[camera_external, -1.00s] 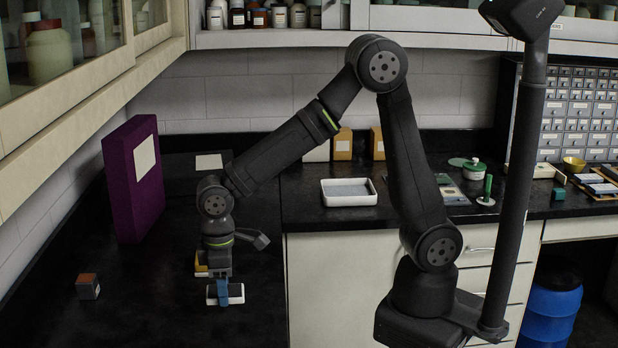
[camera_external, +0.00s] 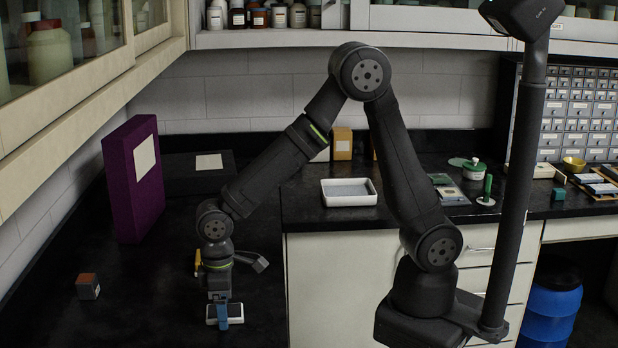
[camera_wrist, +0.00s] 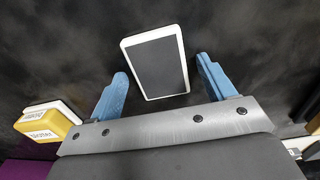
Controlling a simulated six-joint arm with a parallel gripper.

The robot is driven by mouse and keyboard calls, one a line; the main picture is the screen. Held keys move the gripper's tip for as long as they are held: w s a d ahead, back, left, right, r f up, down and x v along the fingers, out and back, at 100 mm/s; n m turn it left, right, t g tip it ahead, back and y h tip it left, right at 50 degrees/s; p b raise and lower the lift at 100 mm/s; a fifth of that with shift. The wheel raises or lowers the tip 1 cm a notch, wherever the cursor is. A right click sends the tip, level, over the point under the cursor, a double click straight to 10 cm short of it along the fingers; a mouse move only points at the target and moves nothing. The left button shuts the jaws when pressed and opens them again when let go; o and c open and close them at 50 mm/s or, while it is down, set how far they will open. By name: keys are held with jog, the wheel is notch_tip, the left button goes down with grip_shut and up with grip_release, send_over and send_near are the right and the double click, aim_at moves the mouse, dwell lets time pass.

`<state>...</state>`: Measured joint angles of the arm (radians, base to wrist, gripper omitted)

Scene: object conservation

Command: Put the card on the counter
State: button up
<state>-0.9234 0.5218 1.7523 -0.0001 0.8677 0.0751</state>
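The card (camera_wrist: 160,66) seems to be the flat rectangle with a white border and a dark grey face; no other thing near the gripper looks more like it. It lies flat between my two blue fingers in the wrist view, with a narrow gap showing on either side. In the external view the card (camera_external: 239,319) is low on the black counter at the left, partly hidden by one blue finger. My gripper (camera_wrist: 163,68) points down over it, fingers apart; it also shows in the external view (camera_external: 222,318).
A yellow and white labelled block (camera_wrist: 45,122) lies just left of my gripper. A small brown and grey cube (camera_external: 88,287) sits farther left. A purple upright box (camera_external: 124,190) and a black box (camera_external: 185,180) stand behind. The black counter (camera_external: 140,310) is clear around the cube.

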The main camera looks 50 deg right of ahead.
notch_tip(320, 180, up, 17)
jog(key=shift+s+a+f, duration=0.15)
jog(key=shift+s+f, duration=0.05)
jog(key=o, duration=0.6)
jog(key=shift+r, duration=0.45)
jog(key=shift+c, duration=0.2)
jog(key=s+a+f+n+t+h, duration=0.1)
jog(key=s+a+n+t+h, duration=0.3)
jog(key=n, duration=1.4)
jog(key=shift+g+y, duration=0.3)
jog(key=shift+y, duration=0.2)
jog(key=x, duration=0.3)
jog(key=s+x, duration=0.1)
jog(key=x, duration=0.7)
jog(key=shift+s+a+f, duration=0.1)
jog(key=shift+s+f, duration=0.05)
jog(key=shift+f, duration=0.05)
jog(key=shift+x, duration=3.05)
